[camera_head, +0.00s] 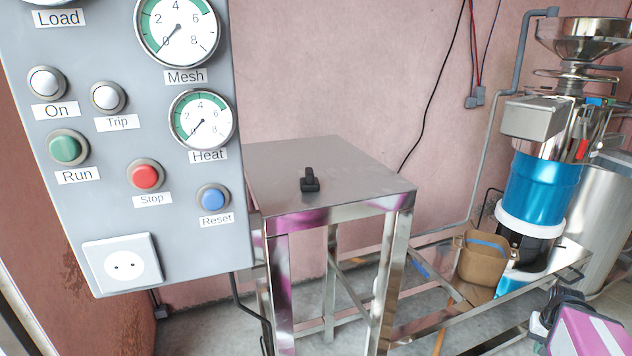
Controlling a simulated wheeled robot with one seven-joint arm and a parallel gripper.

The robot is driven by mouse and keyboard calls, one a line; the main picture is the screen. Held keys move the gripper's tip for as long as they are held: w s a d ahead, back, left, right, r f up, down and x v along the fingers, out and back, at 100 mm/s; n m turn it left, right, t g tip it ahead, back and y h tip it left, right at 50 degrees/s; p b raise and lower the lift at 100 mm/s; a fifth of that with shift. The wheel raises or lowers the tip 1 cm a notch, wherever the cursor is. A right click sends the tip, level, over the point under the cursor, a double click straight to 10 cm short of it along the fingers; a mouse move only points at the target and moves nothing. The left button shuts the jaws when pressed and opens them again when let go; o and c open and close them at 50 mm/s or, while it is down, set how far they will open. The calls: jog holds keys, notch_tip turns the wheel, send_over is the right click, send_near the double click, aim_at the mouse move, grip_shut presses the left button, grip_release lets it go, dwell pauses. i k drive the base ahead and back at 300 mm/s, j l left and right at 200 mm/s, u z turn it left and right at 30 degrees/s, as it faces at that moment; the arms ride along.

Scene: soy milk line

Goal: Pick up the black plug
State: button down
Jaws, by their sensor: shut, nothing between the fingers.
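The black plug (310,182) sits on the flat steel top of a small metal table (352,168), near its front left part. A short part of the plug stands up from a wider base. It is apart from everything else on the tabletop. No cord can be made out on it. My gripper cannot be made out in this view; only a purple and black part of my arm shows at the lower right corner, well away from the plug. A white wall socket with two holes (123,264) is on the grey control panel at the left.
The grey control panel (190,255) with buttons and gauges stands close at left, beside the table. A steel and blue grinding machine (543,190) stands at right on a low frame, with a brown container (481,262) beside it. The tabletop around the plug is clear.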

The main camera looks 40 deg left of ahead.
aim_at(309, 183)
jog(key=l+u, duration=0.1)
jog(key=u, duration=0.35)
jog(key=l+u, duration=0.1)
jog(key=u, duration=0.85)
jog(key=j+u, duration=0.1)
jog(key=u, duration=0.35)
jog(key=j+u, duration=0.1)
jog(key=u, duration=0.35)
